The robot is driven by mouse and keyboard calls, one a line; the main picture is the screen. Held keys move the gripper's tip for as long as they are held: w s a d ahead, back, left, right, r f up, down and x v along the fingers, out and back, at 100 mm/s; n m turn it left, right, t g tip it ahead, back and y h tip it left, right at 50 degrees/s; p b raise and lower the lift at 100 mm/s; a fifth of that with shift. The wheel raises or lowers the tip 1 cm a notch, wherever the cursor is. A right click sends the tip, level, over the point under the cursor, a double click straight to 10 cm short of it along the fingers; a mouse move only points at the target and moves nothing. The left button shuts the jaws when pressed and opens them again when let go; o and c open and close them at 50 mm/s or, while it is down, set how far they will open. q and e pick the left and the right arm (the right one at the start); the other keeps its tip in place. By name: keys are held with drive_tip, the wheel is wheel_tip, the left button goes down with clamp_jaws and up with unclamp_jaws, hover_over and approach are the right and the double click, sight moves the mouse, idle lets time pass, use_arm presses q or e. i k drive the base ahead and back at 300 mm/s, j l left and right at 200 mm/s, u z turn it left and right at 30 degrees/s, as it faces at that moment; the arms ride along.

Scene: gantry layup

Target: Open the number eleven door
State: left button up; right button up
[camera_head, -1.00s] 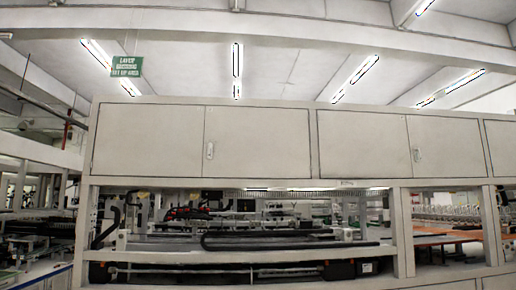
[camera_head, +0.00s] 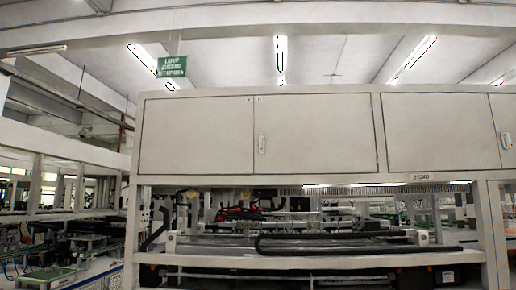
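Several white cabinet doors run along the upper part of a machine frame. A left door (camera_head: 197,136) and the door beside it (camera_head: 318,134) are both shut, with a small pale handle (camera_head: 262,144) near the seam between them. Farther right is another shut door (camera_head: 441,132), with a handle (camera_head: 505,139) near its right side. I cannot make out a number eleven on any door. A small label on the beam below the doors is too small to read surely. Neither of my grippers is in view.
Below the doors is an open bay with a dark roller or tube (camera_head: 340,243) and machinery. White uprights (camera_head: 491,235) stand at its sides. A green hanging sign (camera_head: 172,67) is at upper left. More equipment (camera_head: 60,245) stands at left.

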sight(331, 133)
drive_tip(key=i+j, duration=0.15)
drive_tip(key=i, duration=0.35)
drive_tip(key=i+j, duration=0.15)
drive_tip(key=i, duration=0.35)
drive_tip(key=i+j, duration=0.15)
drive_tip(key=i, duration=0.3)
drive_tip(key=i+j, duration=0.15)
drive_tip(key=i, duration=0.35)
